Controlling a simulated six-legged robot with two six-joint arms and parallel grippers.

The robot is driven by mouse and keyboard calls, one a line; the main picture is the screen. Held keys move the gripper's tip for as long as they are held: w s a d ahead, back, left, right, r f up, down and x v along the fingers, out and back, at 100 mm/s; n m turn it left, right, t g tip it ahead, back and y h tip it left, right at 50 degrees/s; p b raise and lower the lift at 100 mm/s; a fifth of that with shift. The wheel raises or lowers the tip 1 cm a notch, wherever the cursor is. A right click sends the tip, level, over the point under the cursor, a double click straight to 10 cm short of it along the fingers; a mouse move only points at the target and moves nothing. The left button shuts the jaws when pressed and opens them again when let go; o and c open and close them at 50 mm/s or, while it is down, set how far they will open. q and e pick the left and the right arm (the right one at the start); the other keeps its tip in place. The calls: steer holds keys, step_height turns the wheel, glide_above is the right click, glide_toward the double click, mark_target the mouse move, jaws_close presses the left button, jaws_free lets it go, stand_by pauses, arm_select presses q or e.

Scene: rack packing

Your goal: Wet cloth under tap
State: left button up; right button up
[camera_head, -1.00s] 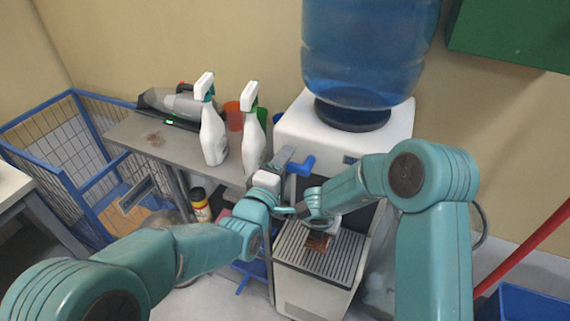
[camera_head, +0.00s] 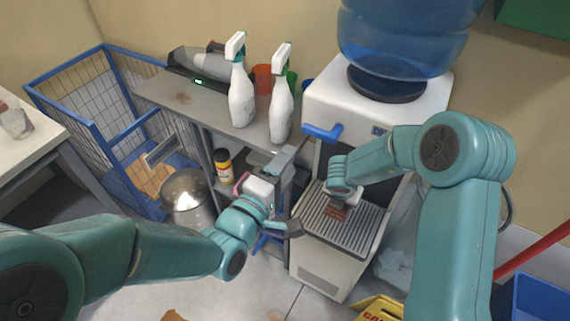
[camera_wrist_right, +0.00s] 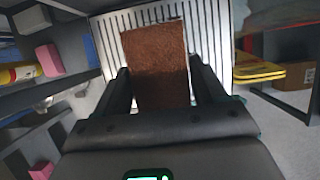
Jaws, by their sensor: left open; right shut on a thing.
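A brown cloth (camera_head: 338,212) hangs from my right gripper (camera_head: 342,196) over the ribbed drip tray (camera_head: 358,232) of the water dispenser (camera_head: 430,94). The right wrist view shows the cloth (camera_wrist_right: 157,62) between the two dark fingers of the shut right gripper (camera_wrist_right: 158,82), with the tray's slats (camera_wrist_right: 108,42) behind it. The blue tap lever (camera_head: 323,133) sticks out at the dispenser's front left, above the cloth. The tap's outlet is hidden. My left gripper (camera_head: 289,195) is open and empty, below and left of the lever, apart from it.
A grey shelf (camera_head: 192,103) left of the dispenser holds two white spray bottles (camera_head: 241,96) and a handheld vacuum (camera_head: 195,65). A blue-framed wire cart (camera_head: 85,90) and a metal bin (camera_head: 186,193) stand left. A yellow sign (camera_head: 380,309) and blue bin (camera_head: 545,295) are at lower right.

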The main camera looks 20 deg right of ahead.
stand_by(0.3)
steer(key=shift+s+a, duration=0.1)
steer(key=shift+a, duration=0.2)
steer(key=shift+s+a+f+b, duration=0.1)
steer(key=shift+s+a+b, duration=0.15)
steer(key=shift+a+b, duration=0.25)
steer(key=shift+s+a+b, duration=0.25)
steer(key=shift+a+b, duration=0.05)
steer(key=shift+a, duration=0.25)
steer(key=a, duration=0.1)
steer(key=s+a+b, duration=0.1)
steer(key=a, duration=0.1)
steer(key=s+a, duration=0.1)
steer(key=shift+s+a+b, duration=0.1)
steer(key=shift+a+b, duration=0.15)
steer(key=shift+b, duration=0.05)
steer(key=s+a+r+p, duration=0.2)
steer(key=a+r, duration=0.2)
steer(key=shift+a+r, duration=0.15)
steer(key=shift+a, duration=0.1)
stand_by(0.4)
stand_by(0.6)
